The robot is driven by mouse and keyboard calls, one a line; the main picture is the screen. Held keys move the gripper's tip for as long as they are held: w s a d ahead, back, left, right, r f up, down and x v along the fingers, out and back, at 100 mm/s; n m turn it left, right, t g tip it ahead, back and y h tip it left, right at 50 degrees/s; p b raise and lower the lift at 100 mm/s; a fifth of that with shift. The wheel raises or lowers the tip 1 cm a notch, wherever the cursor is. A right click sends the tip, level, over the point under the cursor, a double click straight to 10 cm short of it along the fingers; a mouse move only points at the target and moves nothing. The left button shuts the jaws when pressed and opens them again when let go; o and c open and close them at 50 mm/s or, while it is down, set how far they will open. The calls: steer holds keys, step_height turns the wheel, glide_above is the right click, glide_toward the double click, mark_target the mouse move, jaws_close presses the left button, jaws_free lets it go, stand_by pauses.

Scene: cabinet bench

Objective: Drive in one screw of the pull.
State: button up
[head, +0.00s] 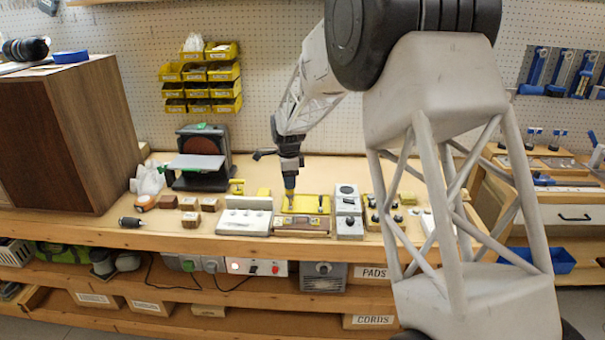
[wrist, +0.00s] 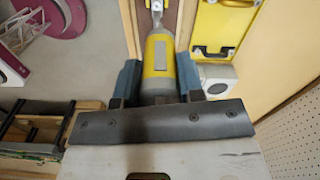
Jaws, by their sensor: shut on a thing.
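My gripper (wrist: 157,78) is shut on a yellow driver (wrist: 158,58) with a grey patch on its body; one blue finger is on each side of it. In the wrist view the driver's far end meets a small silver metal part (wrist: 157,8) over a brown wooden strip (wrist: 175,14). I cannot tell whether this part is the pull or belongs to the driver. No screw can be made out. In the head view my gripper (head: 290,178) points down at the bench, above the left end of a yellow fixture (head: 305,205). A brown wooden piece (head: 302,224) lies before the fixture.
Grey boxes (head: 348,226) stand right of the yellow fixture. A pale block (head: 245,222) and small brown blocks (head: 190,219) lie to its left. A sander (head: 203,158) stands behind, and a dark cabinet (head: 70,130) fills the left end. The bench front edge is close.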

mark_target(288, 196)
steer(key=shift+s+a, duration=0.25)
steer(key=shift+s, duration=0.05)
steer(key=shift+f, duration=0.15)
steer(key=shift+f, duration=2.3)
steer(key=shift+f, duration=0.8)
stand_by(4.2)
steer(key=shift+r, duration=0.15)
